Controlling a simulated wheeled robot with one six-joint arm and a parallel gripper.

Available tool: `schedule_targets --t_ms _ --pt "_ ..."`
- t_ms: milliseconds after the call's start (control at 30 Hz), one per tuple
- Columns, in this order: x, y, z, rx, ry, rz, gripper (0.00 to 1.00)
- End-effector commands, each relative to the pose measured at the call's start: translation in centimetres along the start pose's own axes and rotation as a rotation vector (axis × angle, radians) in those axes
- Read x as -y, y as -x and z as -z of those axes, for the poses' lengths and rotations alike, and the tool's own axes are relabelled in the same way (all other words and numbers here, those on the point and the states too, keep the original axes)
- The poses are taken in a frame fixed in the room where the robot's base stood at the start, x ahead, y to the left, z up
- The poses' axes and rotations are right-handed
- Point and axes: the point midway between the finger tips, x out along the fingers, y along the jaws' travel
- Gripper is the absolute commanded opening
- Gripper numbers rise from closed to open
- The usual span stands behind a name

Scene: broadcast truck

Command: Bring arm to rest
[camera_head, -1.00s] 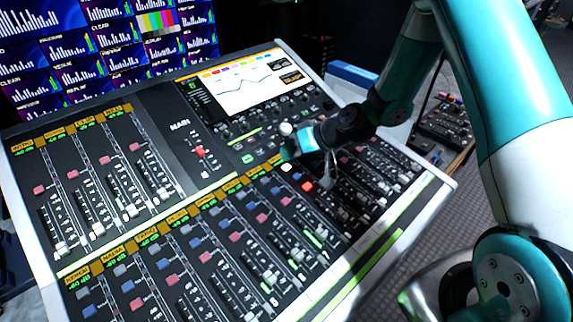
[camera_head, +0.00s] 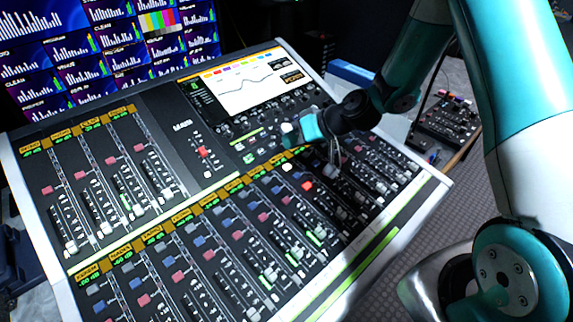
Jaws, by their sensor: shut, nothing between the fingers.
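My arm comes down from the upper right and reaches left over a large mixing console (camera_head: 440,186). My gripper (camera_head: 335,168) hangs below the dark wrist, above the right-hand part of the console. Its fingers are small and dark here, shut and empty. I cannot tell how high the fingertips are above the faders, or whether they touch any.
The console has rows of faders, colored buttons and a lit display (camera_head: 243,84). Monitors (camera_head: 105,45) stand behind it at the left. A smaller control panel (camera_head: 447,122) sits on a wooden surface at the right. Dark patterned floor (camera_head: 420,240) shows at the lower right.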

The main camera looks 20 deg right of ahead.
Motion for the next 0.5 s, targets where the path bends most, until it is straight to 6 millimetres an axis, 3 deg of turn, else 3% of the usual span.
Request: schedule_targets --t_ms 267,367,500 --pt "0.6 0.2 0.2 0.009 0.009 0.004 0.00" --pt "3.2 1.2 0.6 0.055 0.039 0.022 0.00" --pt "9.6 4.2 0.4 0.186 0.108 0.046 0.00"
